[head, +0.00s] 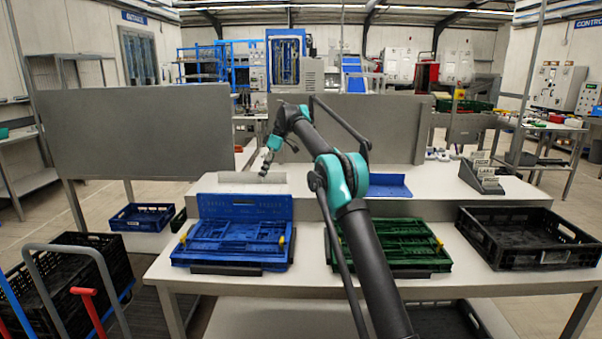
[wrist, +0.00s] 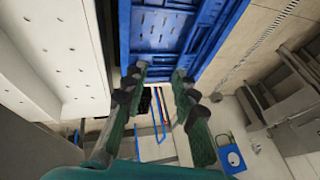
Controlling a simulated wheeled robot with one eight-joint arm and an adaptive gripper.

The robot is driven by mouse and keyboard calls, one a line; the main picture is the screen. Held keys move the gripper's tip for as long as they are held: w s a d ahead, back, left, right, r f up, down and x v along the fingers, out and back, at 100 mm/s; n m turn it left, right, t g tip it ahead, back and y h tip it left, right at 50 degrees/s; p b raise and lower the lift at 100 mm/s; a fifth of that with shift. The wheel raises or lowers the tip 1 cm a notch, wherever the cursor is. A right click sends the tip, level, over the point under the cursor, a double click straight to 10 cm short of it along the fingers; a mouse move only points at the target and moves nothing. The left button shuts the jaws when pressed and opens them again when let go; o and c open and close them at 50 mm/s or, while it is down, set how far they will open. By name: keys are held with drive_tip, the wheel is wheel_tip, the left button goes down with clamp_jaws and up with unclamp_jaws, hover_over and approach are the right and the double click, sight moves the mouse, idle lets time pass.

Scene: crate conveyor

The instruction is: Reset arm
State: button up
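My gripper (head: 266,166) hangs in the air above the back of the table, over the area behind the blue crate. In the wrist view its two green fingers (wrist: 158,82) are spread apart with nothing between them. The blue crate (head: 232,262) lies folded at the table's front left, with a blue panel (head: 245,207) standing behind it. A blue crate surface (wrist: 170,30) fills the top middle of the wrist view, beyond the fingertips. My arm crosses in front of the folded green crate (head: 440,262) and hides part of it.
A black crate (head: 580,257) stands at the table's right end. A grey panel (head: 135,130) rises at the back left. A small blue crate (head: 142,217) sits left of the table, near a red-handled cart (head: 85,293). A grey holder (head: 482,175) stands at back right.

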drive_tip(key=s+d+f+m+t+h, duration=0.1)
drive_tip(key=s+d+f+m+t, duration=0.3)
drive_tip(key=s+d, duration=0.6)
drive_tip(key=s+d+f+m+t+h, duration=0.1)
drive_tip(key=s+d+f+m, duration=0.1)
drive_tip(key=s+d+m, duration=0.65)
drive_tip(key=s+d+f+m+h, duration=0.1)
drive_tip(key=s+d+f, duration=0.4)
drive_tip(key=s, duration=0.4)
drive_tip(key=s+d+f+m+t+h, duration=0.1)
drive_tip(key=s+d+f, duration=0.4)
drive_tip(key=s, duration=0.5)
drive_tip(key=s+d+f+m+t, duration=0.1)
drive_tip(key=s+d+f, duration=0.4)
drive_tip(key=s, duration=0.5)
drive_tip(key=shift+f+m+h, duration=0.4)
drive_tip(key=shift+f+m, duration=0.35)
drive_tip(key=shift+f, duration=0.05)
